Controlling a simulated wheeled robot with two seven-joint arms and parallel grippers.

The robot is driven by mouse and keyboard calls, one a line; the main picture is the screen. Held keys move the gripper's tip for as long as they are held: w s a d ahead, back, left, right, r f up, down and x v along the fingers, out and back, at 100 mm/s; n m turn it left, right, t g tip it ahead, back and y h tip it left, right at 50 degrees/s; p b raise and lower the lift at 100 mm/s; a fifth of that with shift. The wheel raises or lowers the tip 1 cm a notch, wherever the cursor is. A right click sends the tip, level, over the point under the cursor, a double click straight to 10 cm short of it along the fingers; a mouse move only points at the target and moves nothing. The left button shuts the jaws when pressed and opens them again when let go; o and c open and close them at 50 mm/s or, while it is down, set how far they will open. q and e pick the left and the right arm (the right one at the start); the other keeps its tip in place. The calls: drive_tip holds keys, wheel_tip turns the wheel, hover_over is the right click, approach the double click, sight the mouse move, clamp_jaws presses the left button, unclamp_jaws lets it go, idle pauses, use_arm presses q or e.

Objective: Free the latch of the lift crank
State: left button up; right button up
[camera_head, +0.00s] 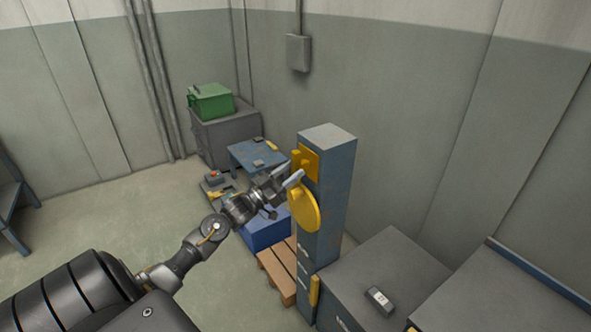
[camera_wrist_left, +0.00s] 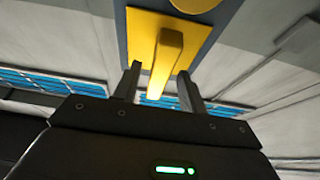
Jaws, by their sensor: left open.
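The lift column (camera_head: 335,190) is a blue-grey post with a yellow plate (camera_head: 309,158) and a round yellow disc (camera_head: 306,210) on its left face. A yellow latch lever (camera_wrist_left: 166,58) sticks out from the yellow plate in the left wrist view, with part of the disc (camera_wrist_left: 195,4) at the top edge. My left gripper (camera_head: 291,182) is at the plate, just above the disc. In the left wrist view my left gripper (camera_wrist_left: 158,88) is open, with the lever's end between its fingers and gaps on both sides. My right gripper is not in view.
A wooden pallet (camera_head: 279,272) and a blue bin (camera_head: 264,234) stand beside the column. A grey cabinet (camera_head: 385,270) with a small device (camera_head: 379,298) on top is to the right. A green box (camera_head: 211,101) sits at the back. The floor at left is free.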

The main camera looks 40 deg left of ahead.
use_arm(q)
drive_tip(key=b+v, duration=0.1)
drive_tip(key=v, duration=0.7)
drive_tip(key=shift+s+f, duration=0.15)
drive_tip(key=shift+s, duration=0.1)
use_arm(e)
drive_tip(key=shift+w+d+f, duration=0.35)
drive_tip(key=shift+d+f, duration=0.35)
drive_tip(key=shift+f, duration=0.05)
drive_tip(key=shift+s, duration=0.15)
